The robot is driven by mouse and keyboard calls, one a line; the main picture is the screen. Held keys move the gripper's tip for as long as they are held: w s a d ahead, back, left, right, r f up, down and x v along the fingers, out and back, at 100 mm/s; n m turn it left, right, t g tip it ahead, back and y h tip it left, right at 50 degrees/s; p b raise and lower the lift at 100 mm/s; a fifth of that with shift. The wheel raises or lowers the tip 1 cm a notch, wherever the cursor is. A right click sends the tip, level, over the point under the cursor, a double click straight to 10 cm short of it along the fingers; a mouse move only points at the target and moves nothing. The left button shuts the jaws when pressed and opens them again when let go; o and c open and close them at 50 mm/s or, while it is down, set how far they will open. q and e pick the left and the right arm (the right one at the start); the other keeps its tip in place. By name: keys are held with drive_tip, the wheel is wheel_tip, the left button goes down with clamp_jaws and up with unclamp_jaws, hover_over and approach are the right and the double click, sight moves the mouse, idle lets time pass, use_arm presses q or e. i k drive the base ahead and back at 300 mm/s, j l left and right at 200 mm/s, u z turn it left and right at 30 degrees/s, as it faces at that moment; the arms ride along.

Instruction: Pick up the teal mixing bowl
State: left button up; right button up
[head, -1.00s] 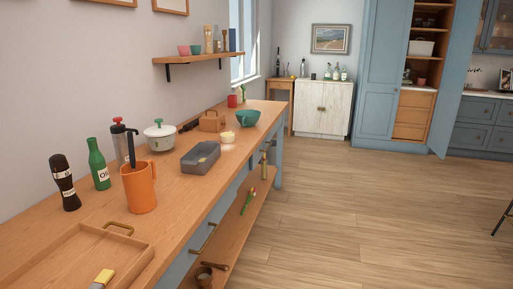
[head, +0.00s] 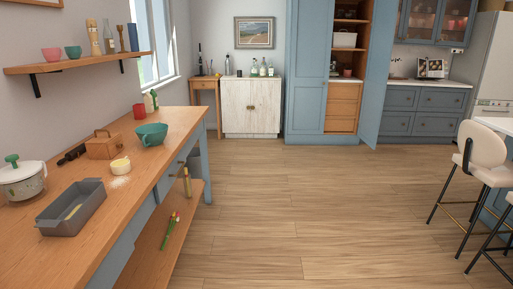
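The teal mixing bowl (head: 151,134) stands on the wooden worktop (head: 139,175) towards its far end, close to the front edge. It is tilted a little, and its inside shows. Nothing covers it. Neither of my grippers is in the head view.
A grey loaf tin (head: 72,208) and a white pot (head: 22,180) stand nearer. The wooden floor (head: 280,220) right of the worktop is clear up to the stools (head: 482,160).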

sight(153, 134)
drive_tip(key=i+l, duration=0.15)
drive_tip(key=i, duration=1.25)
drive_tip(key=i+u, duration=0.35)
drive_tip(key=i+l+u, duration=0.15)
drive_tip(key=u, duration=0.2)
drive_tip(key=i+l+u, duration=0.2)
drive_tip(key=u, duration=0.15)
drive_tip(key=i+l+u, duration=0.3)
drive_tip(key=u, duration=0.2)
drive_tip(key=i+l+u, duration=0.2)
drive_tip(key=l+u, duration=0.15)
drive_tip(key=u, duration=0.15)
